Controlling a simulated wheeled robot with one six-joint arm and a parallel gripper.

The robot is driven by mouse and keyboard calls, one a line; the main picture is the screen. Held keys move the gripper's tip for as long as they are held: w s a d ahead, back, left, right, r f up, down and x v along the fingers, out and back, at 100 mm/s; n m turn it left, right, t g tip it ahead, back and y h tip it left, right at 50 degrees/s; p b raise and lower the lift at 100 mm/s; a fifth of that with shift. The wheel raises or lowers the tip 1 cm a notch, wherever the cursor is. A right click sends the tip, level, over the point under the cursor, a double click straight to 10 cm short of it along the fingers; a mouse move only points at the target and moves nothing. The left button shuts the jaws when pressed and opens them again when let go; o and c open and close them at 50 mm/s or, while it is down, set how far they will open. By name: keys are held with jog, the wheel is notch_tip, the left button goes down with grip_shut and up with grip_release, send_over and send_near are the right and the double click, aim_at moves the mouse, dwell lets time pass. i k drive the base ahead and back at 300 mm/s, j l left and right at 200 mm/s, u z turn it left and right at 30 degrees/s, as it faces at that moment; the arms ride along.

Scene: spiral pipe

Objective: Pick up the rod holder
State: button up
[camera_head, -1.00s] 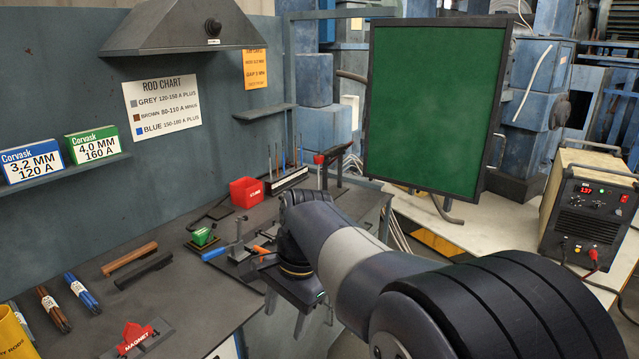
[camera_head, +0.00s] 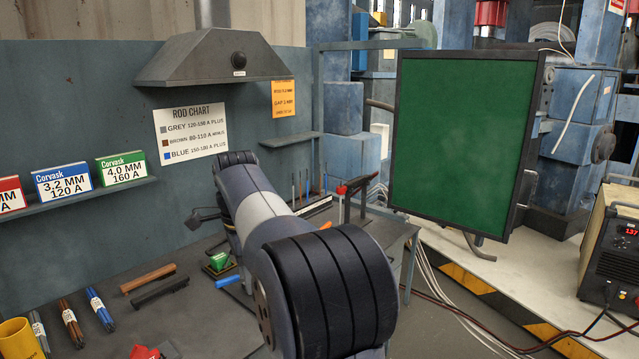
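I take the black-and-red handled tool (camera_head: 356,185) to be the rod holder. It rests raised on an upright stand at the right end of the bench, beside the green screen. My arm rises from the bottom middle and bends over the bench, left of that tool and apart from it. A small dark part left of the arm may be my gripper (camera_head: 205,216). The arm hides most of that area, so its fingers cannot be made out.
The bench (camera_head: 150,325) carries brown and black bars (camera_head: 147,278), rod bundles (camera_head: 100,310), a yellow cup (camera_head: 17,338) and a small green block (camera_head: 218,261). A hood (camera_head: 225,58) juts from the wall. The green screen (camera_head: 465,140) stands right of the bench.

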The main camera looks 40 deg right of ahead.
aim_at(357, 182)
jog(key=i+l+u, duration=0.25)
jog(key=l, duration=0.45)
jog(key=l+u, duration=0.2)
jog(key=l, duration=0.5)
jog(key=i+l+u, duration=0.25)
jog(key=l, duration=3.5)
jog(key=i+u, duration=0.05)
jog(key=i, duration=0.05)
